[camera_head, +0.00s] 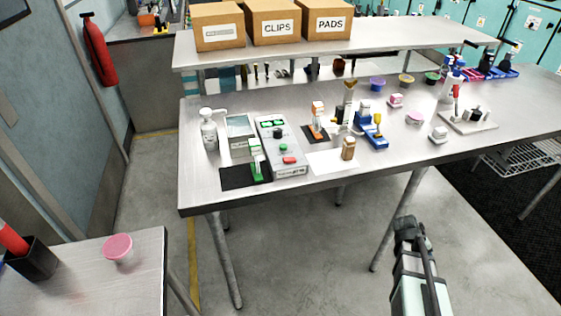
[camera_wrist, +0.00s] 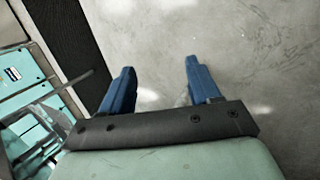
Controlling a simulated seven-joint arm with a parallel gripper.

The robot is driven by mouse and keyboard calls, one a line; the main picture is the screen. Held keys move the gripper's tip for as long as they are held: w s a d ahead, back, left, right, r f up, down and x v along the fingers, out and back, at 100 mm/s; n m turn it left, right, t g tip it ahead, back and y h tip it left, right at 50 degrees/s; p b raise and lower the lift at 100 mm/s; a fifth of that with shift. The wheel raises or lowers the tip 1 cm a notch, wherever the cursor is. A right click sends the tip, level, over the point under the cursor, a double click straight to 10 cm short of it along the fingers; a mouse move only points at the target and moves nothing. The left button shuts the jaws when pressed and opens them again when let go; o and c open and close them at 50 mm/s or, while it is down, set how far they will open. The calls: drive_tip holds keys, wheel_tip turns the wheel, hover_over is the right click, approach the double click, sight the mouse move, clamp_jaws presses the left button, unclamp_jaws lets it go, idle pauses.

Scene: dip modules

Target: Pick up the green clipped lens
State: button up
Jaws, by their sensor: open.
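A small upright green item with a pale upper part, which looks like the green clipped lens (camera_head: 257,165), stands on a black mat (camera_head: 233,178) near the front left edge of the steel table. It is too small to make out the lens itself. My gripper (camera_wrist: 160,67) is open and empty in the wrist view, its two blue fingers apart over bare floor. In the head view my arm is at the lower right, in front of the table and well away from the green item. The green item is not in the wrist view.
A grey box with green displays and a red button (camera_head: 280,145) stands just right of the green item. A white pump bottle (camera_head: 209,132) is behind it to the left. An orange item (camera_head: 317,115) and blue stand (camera_head: 371,135) are farther right. A shelf with cardboard boxes (camera_head: 277,23) overhangs the back.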

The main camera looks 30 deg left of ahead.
drive_tip(key=w+a+r+n+t+h, duration=0.15)
drive_tip(key=w+a+r, duration=0.3)
drive_tip(key=r, duration=0.65)
drive_tip(key=w+a+r+n+t+y, duration=0.1)
drive_tip(key=w+a+r+t, duration=0.4)
drive_tip(key=r, duration=0.6)
drive_tip(key=s+a+r+t+y, duration=0.1)
drive_tip(key=a+r, duration=0.7)
drive_tip(key=r, duration=0.4)
drive_tip(key=a+r+t+y, duration=0.1)
drive_tip(key=a+r, duration=0.7)
drive_tip(key=r, duration=0.4)
drive_tip(key=s+a+r+g+y, duration=0.1)
drive_tip(key=s+a+r+y, duration=0.1)
drive_tip(key=s+a+r, duration=0.4)
drive_tip(key=m+g+y, duration=0.1)
drive_tip(key=g+y, duration=0.4)
drive_tip(key=g, duration=0.2)
approach(255, 146)
drive_tip(key=f, duration=0.2)
drive_tip(key=x, duration=0.7)
drive_tip(key=shift+w+a+f, duration=0.1)
drive_tip(key=shift+w+a, duration=0.15)
drive_tip(key=shift+w, duration=0.05)
drive_tip(key=shift+w+a+x, duration=0.1)
drive_tip(key=shift+w+x, duration=0.05)
drive_tip(key=shift+x, duration=1.3)
drive_tip(key=shift+w+a+x, duration=0.1)
drive_tip(key=shift+w+x, duration=0.05)
drive_tip(key=shift+x, duration=1.3)
